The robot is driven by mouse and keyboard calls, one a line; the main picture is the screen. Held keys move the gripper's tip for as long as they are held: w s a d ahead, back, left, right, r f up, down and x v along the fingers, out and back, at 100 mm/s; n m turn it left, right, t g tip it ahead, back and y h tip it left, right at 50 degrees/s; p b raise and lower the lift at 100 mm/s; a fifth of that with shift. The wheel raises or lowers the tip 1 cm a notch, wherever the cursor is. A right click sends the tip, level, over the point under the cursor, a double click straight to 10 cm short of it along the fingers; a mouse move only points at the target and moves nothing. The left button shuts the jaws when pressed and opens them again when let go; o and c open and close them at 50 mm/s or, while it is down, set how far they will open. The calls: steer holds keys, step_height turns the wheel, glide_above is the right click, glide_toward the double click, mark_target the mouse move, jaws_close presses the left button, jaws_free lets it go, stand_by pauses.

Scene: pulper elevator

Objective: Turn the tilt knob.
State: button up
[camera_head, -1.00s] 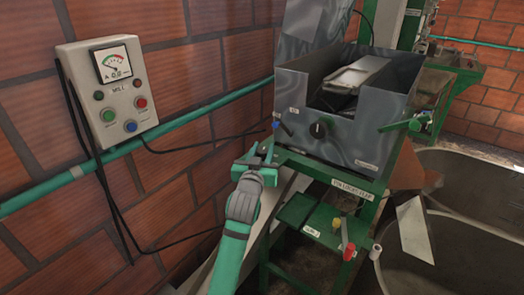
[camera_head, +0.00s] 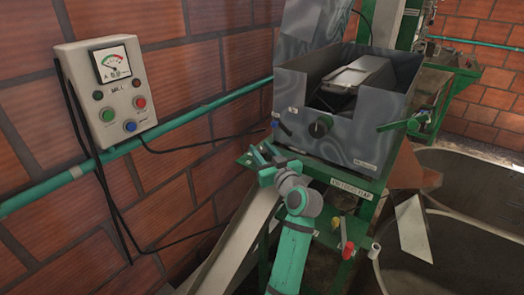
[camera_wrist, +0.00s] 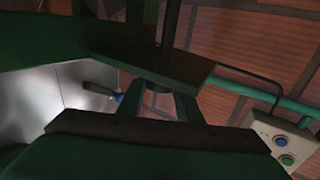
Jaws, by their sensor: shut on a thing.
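My gripper (camera_head: 264,151) is at the left front corner of the grey metal machine, at its green frame. In the wrist view its two green fingers (camera_wrist: 159,104) are shut on a small dark round piece (camera_wrist: 157,87) under a green plate. I take this piece to be the tilt knob; the fingers hide most of it, and no readable label marks it. A dark shaft rises above the plate in line with it. In the machine, a grey tray (camera_head: 362,70) lies tilted between the side walls.
The lever's blue tip (camera_wrist: 117,97) also shows in the wrist view. A control box (camera_head: 106,90) and a green pipe (camera_head: 200,110) are on the brick wall at left.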

steer(key=n+g+y, duration=0.6)
steer(key=y, duration=0.1)
steer(key=shift+w, duration=0.1)
steer(key=shift+g, duration=0.3)
steer(key=shift+n+y, duration=0.3)
steer(key=shift+a+g, duration=0.25)
steer(key=shift+g, duration=0.05)
steer(key=o, duration=1)
steer(key=shift+d, duration=0.15)
steer(key=shift+o, duration=0.2)
steer(key=shift+d, duration=0.15)
